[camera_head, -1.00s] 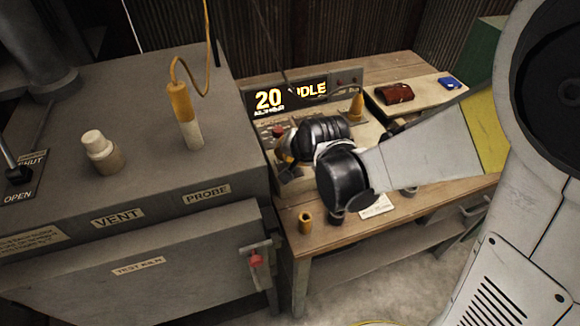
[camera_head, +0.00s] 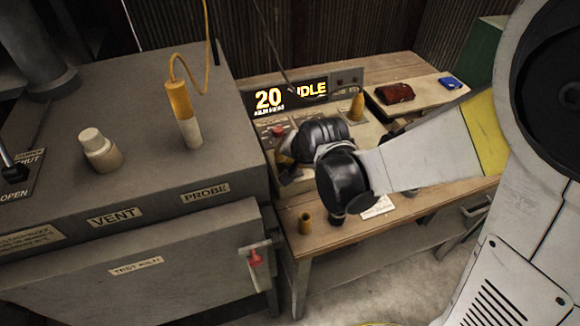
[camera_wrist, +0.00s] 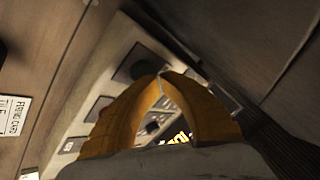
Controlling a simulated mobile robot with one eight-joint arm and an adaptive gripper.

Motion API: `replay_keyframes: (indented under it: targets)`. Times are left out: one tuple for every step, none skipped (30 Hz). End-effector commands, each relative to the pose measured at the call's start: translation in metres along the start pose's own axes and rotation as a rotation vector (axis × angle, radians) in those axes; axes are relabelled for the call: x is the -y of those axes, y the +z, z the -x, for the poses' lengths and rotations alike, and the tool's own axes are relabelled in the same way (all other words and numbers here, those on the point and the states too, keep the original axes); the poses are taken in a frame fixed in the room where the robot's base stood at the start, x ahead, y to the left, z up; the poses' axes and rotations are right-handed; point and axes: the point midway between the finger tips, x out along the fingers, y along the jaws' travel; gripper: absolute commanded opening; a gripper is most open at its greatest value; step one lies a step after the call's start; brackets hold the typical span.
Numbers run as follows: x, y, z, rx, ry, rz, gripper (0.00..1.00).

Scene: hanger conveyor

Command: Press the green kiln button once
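The control panel (camera_head: 292,186) stands on the wooden bench, with a lit display (camera_head: 290,96) reading 20 and IDLE. A red button (camera_head: 278,131) shows on the panel. I cannot make out a green button in either view; my wrist and gripper cover part of the panel. My gripper (camera_wrist: 163,76) has yellow fingers with their tips together, empty, pointing at the panel. A dark round shape (camera_wrist: 135,63) on a panel plate shows just beyond the fingertips; its colour is unclear. I cannot tell whether the fingertips touch the panel.
The grey test kiln (camera_head: 110,240) fills the left, with a yellow-and-white probe (camera_head: 184,115) and a pale vent knob (camera_head: 98,150) on top. A small brass cup (camera_head: 305,222) stands at the bench front. A brown pouch (camera_head: 394,92) and blue item (camera_head: 449,83) lie at back right.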

Motion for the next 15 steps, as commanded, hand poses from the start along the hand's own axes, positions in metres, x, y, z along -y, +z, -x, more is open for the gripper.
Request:
replay_keyframes:
  targets:
    - [-0.0001,0.0001,-0.0002,0.0,0.0,0.0,0.0]
    - [-0.0002,0.0002,-0.0004,0.0,0.0,0.0,0.0]
    - [-0.0004,0.0004,-0.0007,0.0,0.0,0.0,0.0]
    - [-0.0005,0.0005,-0.0009,0.0,0.0,0.0,0.0]
    - [-0.0007,0.0007,-0.0012,0.0,0.0,0.0,0.0]
    - [-0.0009,0.0009,-0.0016,0.0,0.0,0.0,0.0]
    - [-0.0011,0.0011,-0.002,0.0,0.0,0.0,0.0]
    - [-0.0012,0.0012,-0.0023,0.0,0.0,0.0,0.0]
    - [-0.0014,0.0015,-0.0027,0.0,0.0,0.0,0.0]
    - [-0.0016,0.0016,-0.003,0.0,0.0,0.0,0.0]
    - [-0.0018,0.0018,-0.0033,0.0,0.0,0.0,0.0]
    - [-0.002,0.002,-0.0037,0.0,0.0,0.0,0.0]
    - [-0.0021,0.0021,-0.004,0.0,0.0,0.0,0.0]
    - [-0.0023,0.0023,-0.0043,0.0,0.0,0.0,0.0]
    - [-0.0025,0.0025,-0.0046,0.0,0.0,0.0,0.0]
